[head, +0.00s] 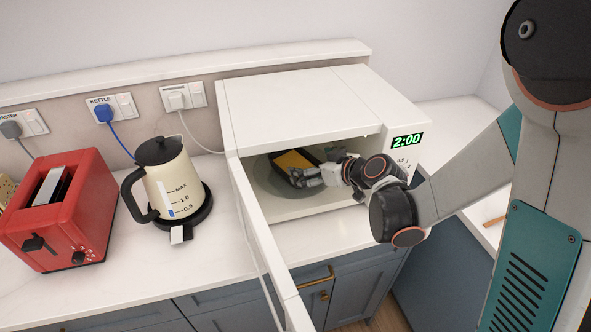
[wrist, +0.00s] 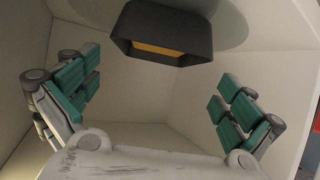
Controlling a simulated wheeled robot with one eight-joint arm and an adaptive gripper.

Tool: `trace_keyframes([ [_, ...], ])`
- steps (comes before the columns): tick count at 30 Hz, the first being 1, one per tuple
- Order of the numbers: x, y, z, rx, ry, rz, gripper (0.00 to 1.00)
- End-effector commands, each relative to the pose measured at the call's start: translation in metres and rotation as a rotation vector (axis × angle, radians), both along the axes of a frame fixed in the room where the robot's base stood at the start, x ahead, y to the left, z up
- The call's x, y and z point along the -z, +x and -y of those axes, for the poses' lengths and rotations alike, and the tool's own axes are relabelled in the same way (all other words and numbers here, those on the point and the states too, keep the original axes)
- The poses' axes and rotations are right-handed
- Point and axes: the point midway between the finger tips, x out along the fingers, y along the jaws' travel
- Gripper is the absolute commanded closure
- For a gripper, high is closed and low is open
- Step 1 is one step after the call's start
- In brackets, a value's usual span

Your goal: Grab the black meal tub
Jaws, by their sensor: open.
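The black meal tub (head: 278,163) with yellow-orange food in it sits on the turntable inside the open white microwave (head: 300,95). Its near part is partly hidden by my gripper (head: 302,176) in the head view. In the wrist view the tub (wrist: 163,48) shows at the top middle, beyond the fingers. My gripper (wrist: 157,98) is open and empty, with its teal finger pads wide apart. The tub lies ahead of the space between them. The gripper is inside the microwave; I cannot tell whether it touches the tub.
The microwave door (head: 258,245) stands open toward the front left. Its side walls and ceiling enclose my gripper closely. A cream kettle (head: 168,185) and a red toaster (head: 60,210) stand to the left on the white counter. The display panel (head: 407,141) reads 2:00.

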Motion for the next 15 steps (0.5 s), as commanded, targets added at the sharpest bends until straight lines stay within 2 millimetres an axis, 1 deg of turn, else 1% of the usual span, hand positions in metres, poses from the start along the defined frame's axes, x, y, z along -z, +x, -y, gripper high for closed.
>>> trace_keyframes([
  [1,0.006,0.006,-0.006,-0.001,0.000,0.000,0.00],
  [3,0.010,0.013,-0.011,-0.002,0.000,-0.001,0.00],
  [11,0.016,0.024,-0.018,0.000,0.001,-0.001,0.00],
  [15,0.023,0.034,-0.025,-0.001,0.000,-0.001,0.00],
])
